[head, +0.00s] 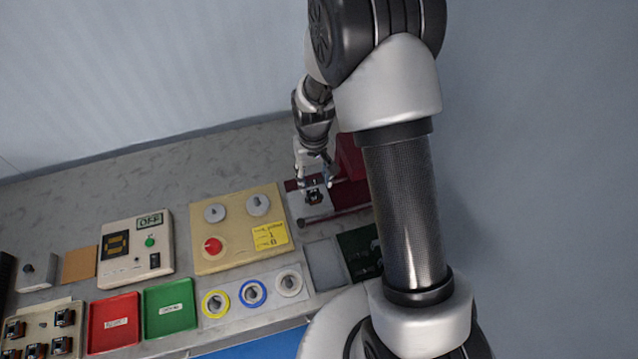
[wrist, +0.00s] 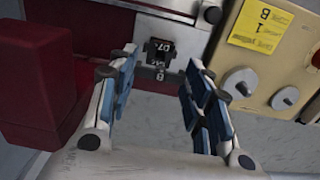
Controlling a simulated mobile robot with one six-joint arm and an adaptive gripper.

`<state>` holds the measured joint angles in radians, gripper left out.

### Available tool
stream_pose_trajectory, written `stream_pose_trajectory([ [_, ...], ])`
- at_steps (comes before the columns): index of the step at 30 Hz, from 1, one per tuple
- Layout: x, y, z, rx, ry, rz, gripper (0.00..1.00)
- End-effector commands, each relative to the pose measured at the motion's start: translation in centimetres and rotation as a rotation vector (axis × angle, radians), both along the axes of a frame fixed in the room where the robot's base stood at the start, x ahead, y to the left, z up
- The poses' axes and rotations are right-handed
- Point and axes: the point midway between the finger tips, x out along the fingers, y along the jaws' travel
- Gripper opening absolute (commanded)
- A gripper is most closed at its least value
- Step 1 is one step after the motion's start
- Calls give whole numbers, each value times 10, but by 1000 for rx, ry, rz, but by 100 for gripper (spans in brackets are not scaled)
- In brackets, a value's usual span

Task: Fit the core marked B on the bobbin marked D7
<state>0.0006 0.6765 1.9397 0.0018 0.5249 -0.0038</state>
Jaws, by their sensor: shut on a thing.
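The bobbin marked D7 (wrist: 160,48) is small and dark and sits on the pale plate of the red winder. It also shows in the head view (head: 314,197), just below my gripper. The core marked B (wrist: 160,73) is a small dark piece with a pale label, right beside the bobbin, between my fingertips. My gripper (wrist: 161,63) is shut on the core; it also shows in the head view (head: 318,183). The exact contact of the fingers, and whether the core touches the bobbin, I cannot tell.
A beige panel (head: 215,262) with knobs and a yellow note (head: 270,236) stands left of the winder. The winder's red block (wrist: 35,85) rises close to my gripper. A red tray (head: 115,322), a green tray (head: 170,307) and coloured rings (head: 253,292) lie in front.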

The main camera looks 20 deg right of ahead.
Motion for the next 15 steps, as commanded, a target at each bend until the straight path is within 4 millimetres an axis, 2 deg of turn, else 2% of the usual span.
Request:
stream_pose_trajectory([
  [8, 4, 0, -15, 0, 0, -2, 28],
  [15, 4, 0, -38, 0, 1, -2, 28],
])
